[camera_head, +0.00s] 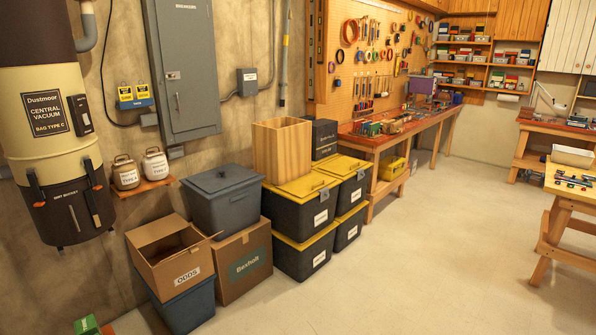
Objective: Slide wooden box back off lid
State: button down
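The wooden box (283,150) is an upright, tall box of light striped wood. It stands on the yellow lid (302,187) of a black tote (300,212), toward the lid's back left. Part of the yellow lid shows bare in front and to the right of the box. A handle shows on the lid's front right part. The tote rests on another black tote with a yellow lid (303,258). My gripper is not in view.
A grey lidded bin (222,200) stands on a Bexholt carton (243,262) just left. An open ODDS carton (173,262) sits further left. More yellow-lidded totes (350,190) and a dark case (323,133) stand right and behind. Floor (420,260) in front is clear.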

aim_at(282, 145)
jog(key=i, duration=1)
jog(key=i+z, duration=0.1)
jog(key=i, duration=0.95)
jog(key=i+j, duration=0.2)
jog(key=i, duration=0.8)
jog(key=i+j, duration=0.1)
jog(key=i, duration=0.95)
jog(key=l+z, duration=0.05)
